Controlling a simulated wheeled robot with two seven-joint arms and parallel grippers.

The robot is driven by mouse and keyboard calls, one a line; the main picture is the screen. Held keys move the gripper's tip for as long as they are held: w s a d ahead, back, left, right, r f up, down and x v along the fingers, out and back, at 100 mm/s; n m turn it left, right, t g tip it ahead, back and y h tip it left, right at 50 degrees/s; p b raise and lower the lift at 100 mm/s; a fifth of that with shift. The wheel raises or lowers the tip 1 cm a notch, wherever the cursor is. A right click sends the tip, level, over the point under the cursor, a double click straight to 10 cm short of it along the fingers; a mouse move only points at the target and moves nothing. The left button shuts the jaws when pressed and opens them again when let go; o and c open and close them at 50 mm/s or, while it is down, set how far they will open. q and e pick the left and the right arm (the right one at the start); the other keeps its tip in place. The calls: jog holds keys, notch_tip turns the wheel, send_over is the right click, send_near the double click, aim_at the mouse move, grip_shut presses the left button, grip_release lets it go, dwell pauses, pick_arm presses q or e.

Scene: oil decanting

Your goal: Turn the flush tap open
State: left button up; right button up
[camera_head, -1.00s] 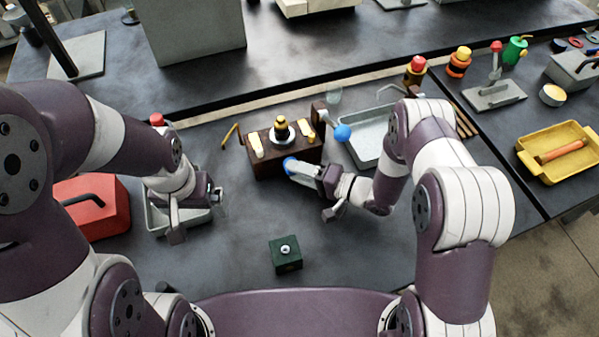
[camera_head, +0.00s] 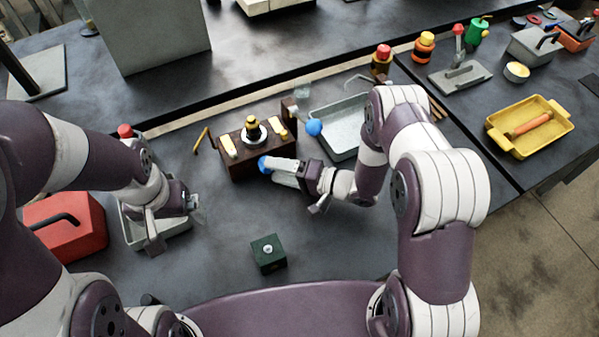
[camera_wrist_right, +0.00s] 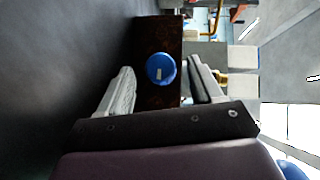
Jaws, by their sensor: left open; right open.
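A dark brown wooden block (camera_head: 240,168) stands mid-bench with a blue round knob (camera_head: 263,163) on its front face. In the right wrist view the blue knob (camera_wrist_right: 161,68) bears a short pale mark and sits between the two fingers of my right gripper (camera_wrist_right: 161,76). The fingers are apart, with a visible gap on each side of the knob. In the head view my right gripper (camera_head: 277,168) is at the block's front right. A blue ball (camera_head: 314,127) is on a fitting at the block's right end. My left gripper (camera_head: 197,206) is open and empty over a grey tray (camera_head: 150,246).
A black-and-gold piece (camera_head: 252,128) and yellow pieces sit on the block. A metal tray (camera_head: 345,112) is behind my right arm. A green cube (camera_head: 268,254) stands in front. A red can (camera_head: 68,226) is at left. The bench between the cube and block is clear.

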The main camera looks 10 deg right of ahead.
jog(key=b+v, duration=0.1)
jog(key=v, duration=1)
jog(key=shift+s+d+r, duration=0.1)
jog(key=shift+s+d, duration=0.05)
jog(key=shift+d, duration=0.05)
